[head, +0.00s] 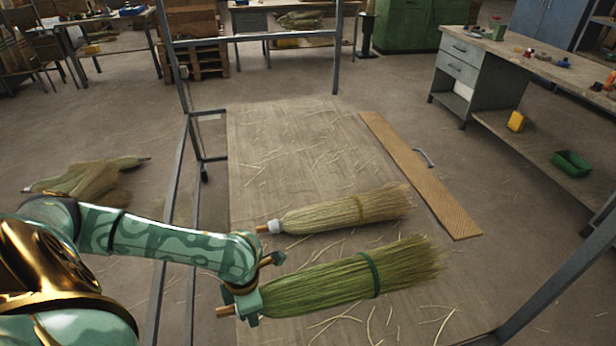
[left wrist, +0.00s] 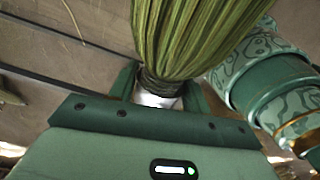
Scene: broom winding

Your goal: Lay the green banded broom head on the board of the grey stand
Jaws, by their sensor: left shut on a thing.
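The green banded broom head (head: 320,287) has greenish bristles and a dark green band. It lies level across the near part of the picture, bristles to the right and wooden stub to the left. My left gripper (head: 246,303) is shut on its neck. The left wrist view shows the neck of the broom head (left wrist: 185,40) between the fingers of my left gripper (left wrist: 160,88). The grey stand (head: 187,165) carries a straw-strewn board (head: 265,165), and the broom head is over its near part. Whether it touches the board I cannot tell. My right gripper is not in view.
A paler broom head (head: 325,216) with a yellowish band lies on the board just beyond the held one. A ribbed tan strip (head: 420,175) lies along the board's right side. The board's far half holds only loose straw. More broom heads (head: 85,180) are at the left.

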